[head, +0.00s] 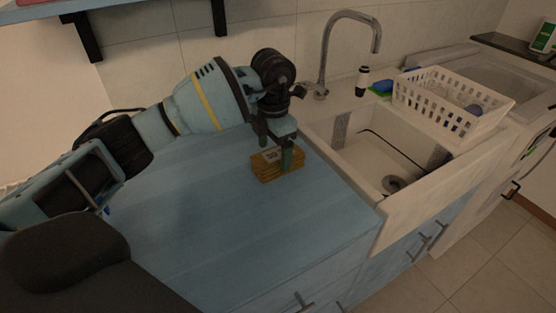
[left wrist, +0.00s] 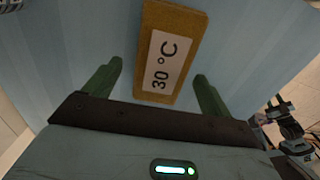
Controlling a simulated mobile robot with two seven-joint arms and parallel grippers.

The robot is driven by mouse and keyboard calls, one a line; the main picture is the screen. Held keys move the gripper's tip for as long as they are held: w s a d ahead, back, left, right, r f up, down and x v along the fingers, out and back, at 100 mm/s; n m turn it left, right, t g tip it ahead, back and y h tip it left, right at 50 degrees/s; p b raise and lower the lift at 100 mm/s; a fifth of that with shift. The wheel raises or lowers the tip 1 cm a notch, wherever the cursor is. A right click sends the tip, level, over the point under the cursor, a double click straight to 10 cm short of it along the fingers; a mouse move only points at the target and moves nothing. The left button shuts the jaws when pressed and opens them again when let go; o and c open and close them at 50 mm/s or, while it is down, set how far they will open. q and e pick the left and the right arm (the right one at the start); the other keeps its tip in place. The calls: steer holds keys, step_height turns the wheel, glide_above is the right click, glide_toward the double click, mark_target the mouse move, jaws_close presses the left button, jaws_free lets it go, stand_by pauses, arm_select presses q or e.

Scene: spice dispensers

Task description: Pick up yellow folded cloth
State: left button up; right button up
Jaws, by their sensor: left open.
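The yellow folded cloth (head: 268,171) lies on the blue wooden counter (head: 205,215), close to the left edge of the sink. My left gripper (head: 276,156) points down at the cloth in the head view. In the left wrist view the green fingers of the left gripper (left wrist: 157,85) are apart, with the near end of the cloth between them and a gap on each side.
A white sink (head: 352,185) with a tall faucet (head: 326,50) is right of the cloth. A white basket (head: 450,100) stands behind the basin, with a blue item beside it. A shelf (head: 130,6) hangs above the counter's left part. The counter's front part is clear.

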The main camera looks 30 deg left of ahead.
mark_target(275, 155)
arm_select(q)
steer(key=shift+d+f, duration=0.1)
steer(key=shift+f, duration=1.65)
steer(key=c, duration=1.1)
